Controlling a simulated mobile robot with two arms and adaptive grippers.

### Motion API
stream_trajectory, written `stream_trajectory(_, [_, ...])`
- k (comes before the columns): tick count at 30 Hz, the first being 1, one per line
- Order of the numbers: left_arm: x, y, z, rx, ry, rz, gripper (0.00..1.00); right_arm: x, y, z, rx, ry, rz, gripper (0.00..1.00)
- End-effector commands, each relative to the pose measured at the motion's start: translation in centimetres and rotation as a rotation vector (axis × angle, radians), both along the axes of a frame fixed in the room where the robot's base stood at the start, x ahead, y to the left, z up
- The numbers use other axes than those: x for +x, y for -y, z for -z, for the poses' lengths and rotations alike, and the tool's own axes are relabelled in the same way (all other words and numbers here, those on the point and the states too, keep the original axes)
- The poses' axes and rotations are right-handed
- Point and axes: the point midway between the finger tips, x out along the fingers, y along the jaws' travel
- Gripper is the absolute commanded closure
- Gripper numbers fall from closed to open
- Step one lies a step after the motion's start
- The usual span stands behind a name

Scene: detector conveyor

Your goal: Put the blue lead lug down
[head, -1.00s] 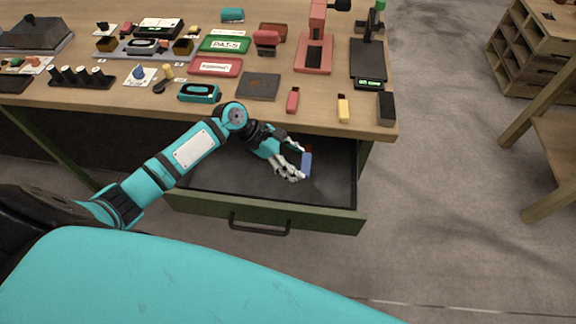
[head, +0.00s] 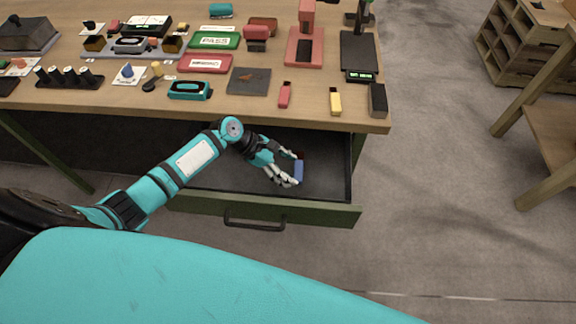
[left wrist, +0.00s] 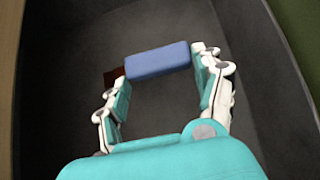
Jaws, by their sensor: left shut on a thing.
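The blue lead lug (head: 299,172) is inside the open drawer (head: 270,207) under the bench. It has a dark reddish end, which also shows at its left end in the left wrist view. My left gripper (head: 296,169) is shut on the blue lug, one finger at each end. In the left wrist view the lug (left wrist: 158,59) lies across between the fingertips (left wrist: 162,68), low over the dark drawer floor. I cannot tell whether it touches the floor. My right gripper is not in view.
The drawer floor (left wrist: 160,112) around the lug looks bare, with walls on its sides. Above, the bench top (head: 215,105) holds a red lug (head: 285,95), a yellow lug (head: 335,102), a black block (head: 378,100), a scale and trays.

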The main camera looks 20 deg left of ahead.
Motion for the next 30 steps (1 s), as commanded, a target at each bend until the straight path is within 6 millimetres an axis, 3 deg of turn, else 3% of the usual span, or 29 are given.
stream_trajectory(7, [0.0, 0.0, 0.5, 0.0, 0.001, -0.001, 0.64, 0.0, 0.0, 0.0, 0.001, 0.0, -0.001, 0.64])
stream_trajectory(8, [0.0, 0.0, 0.5, 0.0, 0.0, 0.0, 0.3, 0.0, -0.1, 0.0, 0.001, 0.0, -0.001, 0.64])
stream_trajectory(13, [0.0, 0.0, 0.5, 0.0, 0.0, 0.0, 0.09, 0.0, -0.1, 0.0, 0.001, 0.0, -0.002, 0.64])
stream_trajectory(23, [0.0, 0.0, 0.1, 0.0, 0.001, 0.0, 0.09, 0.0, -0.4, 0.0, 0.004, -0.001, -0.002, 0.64])
stream_trajectory(26, [0.0, -0.1, -1.1, 0.001, 0.003, 0.001, 0.09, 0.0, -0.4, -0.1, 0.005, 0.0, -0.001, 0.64])
stream_trajectory(30, [-0.6, -2.2, -2.9, 0.004, 0.003, -0.001, 0.09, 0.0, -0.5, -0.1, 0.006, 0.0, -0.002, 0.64])
